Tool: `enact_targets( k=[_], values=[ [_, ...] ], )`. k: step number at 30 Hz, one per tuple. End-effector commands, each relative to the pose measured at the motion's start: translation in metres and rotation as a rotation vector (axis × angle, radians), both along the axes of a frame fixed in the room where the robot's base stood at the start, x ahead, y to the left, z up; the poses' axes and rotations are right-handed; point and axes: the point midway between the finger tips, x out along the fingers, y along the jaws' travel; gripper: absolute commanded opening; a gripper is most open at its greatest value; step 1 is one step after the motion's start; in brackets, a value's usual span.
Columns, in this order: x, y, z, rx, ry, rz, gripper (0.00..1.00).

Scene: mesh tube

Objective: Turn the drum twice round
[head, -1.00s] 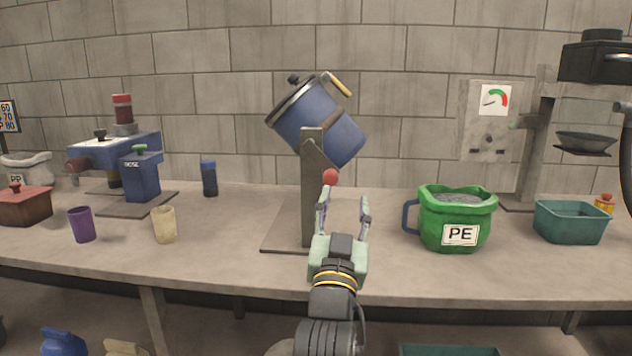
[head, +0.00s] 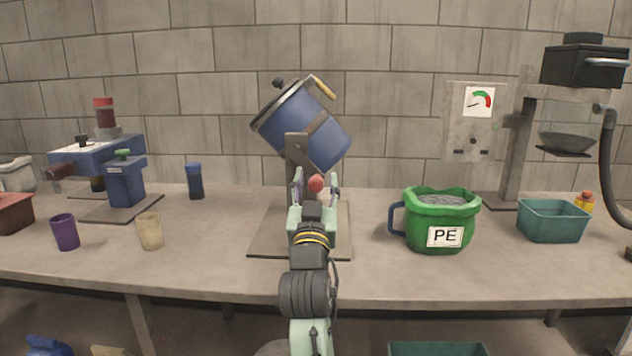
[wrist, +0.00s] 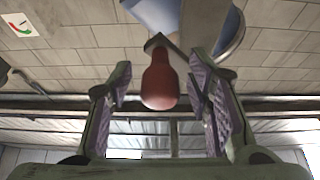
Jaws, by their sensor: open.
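The blue drum (head: 296,128) hangs tilted on a grey stand, its dark-rimmed lid end up and to the left, with a yellow handle at the top. A red knob (head: 316,183) sits low at the front of the stand, on what looks like a crank arm. My gripper (head: 317,190) is open in front of the stand, with the knob showing between its fingertips. In the wrist view the red knob (wrist: 160,82) is between the two spread fingers, with a gap on each side. A piece of the drum (wrist: 165,14) shows above it.
A green PE bag (head: 420,240) with a blue handle stands right of the stand. A teal bin (head: 552,222) is farther right. A beige cup (head: 150,231), a purple cup (head: 65,232) and a blue bottle (head: 194,181) stand left. The bench front is clear.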

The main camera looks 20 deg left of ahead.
Motion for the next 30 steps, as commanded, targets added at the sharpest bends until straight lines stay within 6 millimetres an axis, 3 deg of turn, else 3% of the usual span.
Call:
enact_targets(
  k=[7, 27, 30],
  values=[
    [0.0002, 0.0, 0.0001, 0.001, -0.001, 0.0, 0.45],
    [-0.0001, 0.0002, 0.0, 0.001, -0.001, 0.0, 0.0],
    [-0.0001, 0.0002, 0.0, 0.001, -0.001, 0.0, 0.0]
  ],
)
